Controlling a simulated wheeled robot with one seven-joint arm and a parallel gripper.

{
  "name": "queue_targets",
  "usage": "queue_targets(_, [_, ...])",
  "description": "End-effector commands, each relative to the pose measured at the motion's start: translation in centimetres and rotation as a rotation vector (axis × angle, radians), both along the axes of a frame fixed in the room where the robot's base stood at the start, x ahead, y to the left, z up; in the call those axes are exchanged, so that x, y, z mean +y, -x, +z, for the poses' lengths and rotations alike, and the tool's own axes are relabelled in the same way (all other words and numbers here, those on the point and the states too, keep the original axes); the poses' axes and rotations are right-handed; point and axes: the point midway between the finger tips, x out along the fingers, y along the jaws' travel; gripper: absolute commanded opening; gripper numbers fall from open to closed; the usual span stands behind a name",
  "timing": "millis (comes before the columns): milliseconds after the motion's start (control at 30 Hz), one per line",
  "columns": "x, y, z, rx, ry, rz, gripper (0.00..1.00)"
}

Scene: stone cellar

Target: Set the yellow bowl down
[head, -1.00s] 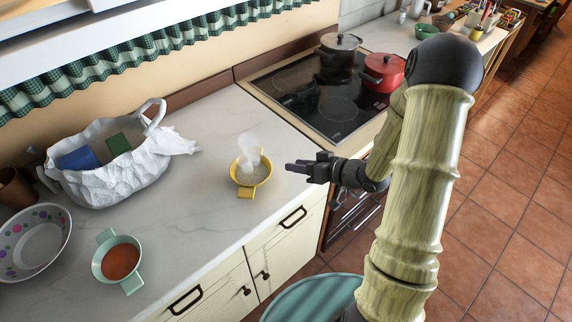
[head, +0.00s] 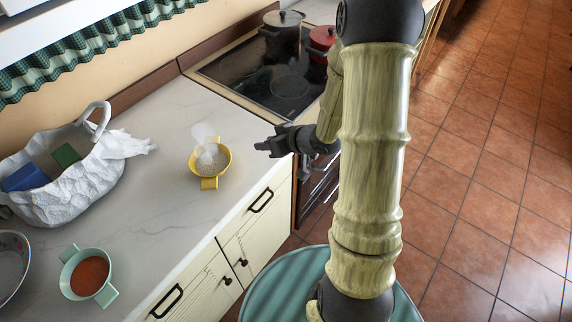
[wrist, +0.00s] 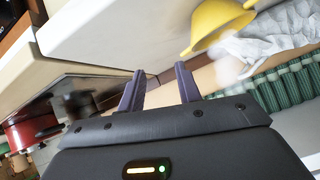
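The yellow bowl (head: 210,174) stands upright on the pale marble counter (head: 165,205), with whitish contents and steam rising from it. One of its handles points toward the counter's front edge. My gripper (head: 260,147) is to the right of the bowl, apart from it, near the counter's front edge by the stove. In the wrist view my gripper (wrist: 160,84) shows two dark fingers spread apart with nothing between them. The yellow bowl (wrist: 212,24) also shows there, at the upper right beyond the fingers, partly cut off by the frame.
A mint bowl of red soup (head: 70,272) stands front left, beside a spotted dish (head: 22,262) cut off by the frame. A white bag (head: 75,195) holding boxes is behind them. A dark pot (head: 281,38) and red pot (head: 322,38) stand on the stove (head: 245,72).

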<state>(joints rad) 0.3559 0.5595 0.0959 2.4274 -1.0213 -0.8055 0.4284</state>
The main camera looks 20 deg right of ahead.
Motion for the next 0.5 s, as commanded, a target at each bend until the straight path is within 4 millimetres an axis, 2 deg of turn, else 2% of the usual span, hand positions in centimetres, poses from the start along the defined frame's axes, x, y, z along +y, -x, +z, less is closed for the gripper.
queue_targets(133, [-2.2,0.7,1.4,0.069,0.215,-0.127,0.34])
queue_targets(267, [-3.6,3.0,2.7,0.171,0.343,-0.234,0.34])
queue_targets(367, [-4.1,5.6,3.8,0.271,0.404,-0.303,0.34])
queue_targets(500, [-3.4,10.2,5.2,0.428,0.427,-0.363,0.34])
